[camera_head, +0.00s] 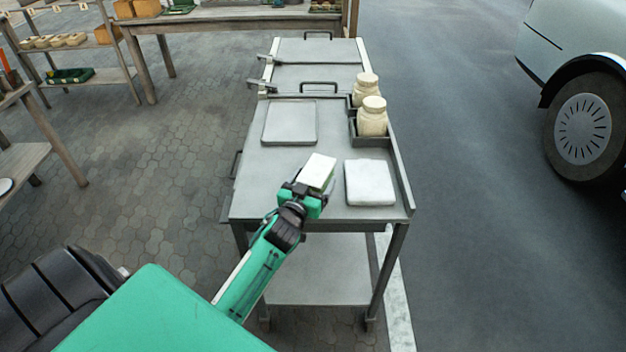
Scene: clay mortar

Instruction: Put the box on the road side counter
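A small white box (319,170) is at the tip of my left gripper (306,190), over the near part of the grey metal counter (260,190) beside the road. The fingers appear shut on the box's near end. The box looks tilted, and I cannot tell whether it touches the counter top. My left arm reaches in from the lower left. My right gripper is not in view.
A white folded cloth or slab (370,183) lies right of the box. A grey flat tray (289,122) lies behind it. Two cream jars (372,118) stand in a holder along the right edge. Wooden tables stand at left and back; a car (585,60) is on the right.

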